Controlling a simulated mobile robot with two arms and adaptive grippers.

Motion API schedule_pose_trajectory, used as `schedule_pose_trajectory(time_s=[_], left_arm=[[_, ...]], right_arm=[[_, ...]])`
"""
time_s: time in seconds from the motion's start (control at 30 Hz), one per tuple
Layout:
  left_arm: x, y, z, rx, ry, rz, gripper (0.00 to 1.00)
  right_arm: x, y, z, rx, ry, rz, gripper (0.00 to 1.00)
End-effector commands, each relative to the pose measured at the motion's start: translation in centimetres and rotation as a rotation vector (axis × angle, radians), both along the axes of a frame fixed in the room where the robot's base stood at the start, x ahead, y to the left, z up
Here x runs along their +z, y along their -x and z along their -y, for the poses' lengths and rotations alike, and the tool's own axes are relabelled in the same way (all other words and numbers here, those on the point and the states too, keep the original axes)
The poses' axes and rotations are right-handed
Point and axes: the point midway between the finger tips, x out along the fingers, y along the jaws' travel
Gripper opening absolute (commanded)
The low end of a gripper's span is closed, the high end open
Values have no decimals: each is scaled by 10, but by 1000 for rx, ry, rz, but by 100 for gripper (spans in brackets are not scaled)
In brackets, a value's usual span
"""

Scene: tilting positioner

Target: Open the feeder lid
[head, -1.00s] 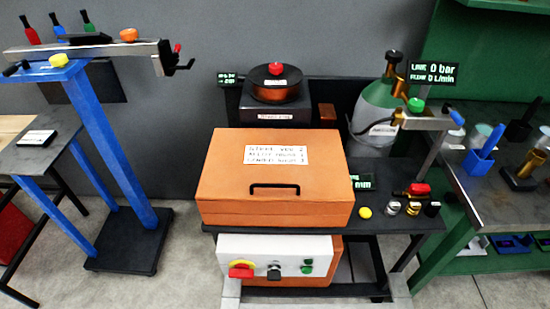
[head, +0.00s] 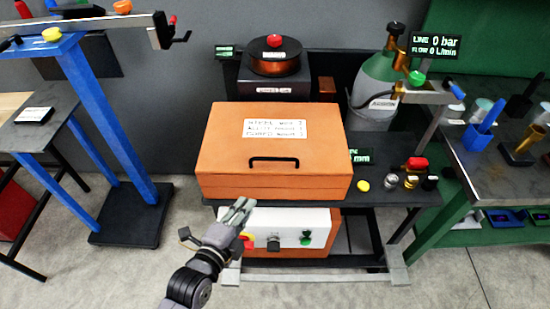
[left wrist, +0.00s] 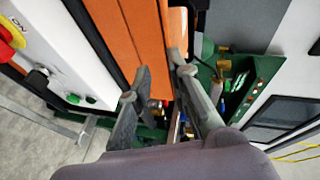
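The feeder is an orange box with a flat orange lid (head: 225,135), a white label and a black bar handle (head: 273,160) near its front edge. The lid lies shut. My left gripper (head: 243,204) is in front of and below the box's front face, left of the handle and apart from it. In the left wrist view, the two fingers (left wrist: 160,63) stand apart with nothing held between them, and the orange feeder side (left wrist: 122,40) shows beyond them. My right gripper is in neither view.
Below the feeder is a white control panel (head: 292,233) with a red and yellow switch, partly behind my left gripper. A copper spool (head: 275,62) stands behind the lid. A yellow button (head: 363,186) and several fittings are to the right. A gas cylinder (head: 377,85) stands at back right.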

Motion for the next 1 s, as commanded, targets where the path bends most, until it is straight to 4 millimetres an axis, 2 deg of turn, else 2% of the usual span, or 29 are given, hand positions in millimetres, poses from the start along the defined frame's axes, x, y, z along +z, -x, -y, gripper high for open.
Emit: schedule_pose_trajectory(time_s=[0.03, 0.1, 0.2, 0.37, 0.8, 1.0], left_arm=[[19, 1, 3, -16, -20, 45, 18], [36, 1, 5, -29, -43, 87, 18], [45, -2, 7, -35, -56, 111, 18], [43, -20, 14, -34, -56, 114, 18], [26, -106, 53, -34, -55, 112, 18], [17, -137, 66, -35, -55, 110, 18]], right_arm=[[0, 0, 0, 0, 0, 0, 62], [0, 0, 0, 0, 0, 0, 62], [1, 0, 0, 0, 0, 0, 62], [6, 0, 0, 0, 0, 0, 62], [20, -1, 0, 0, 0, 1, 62], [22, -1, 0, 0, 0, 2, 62]])
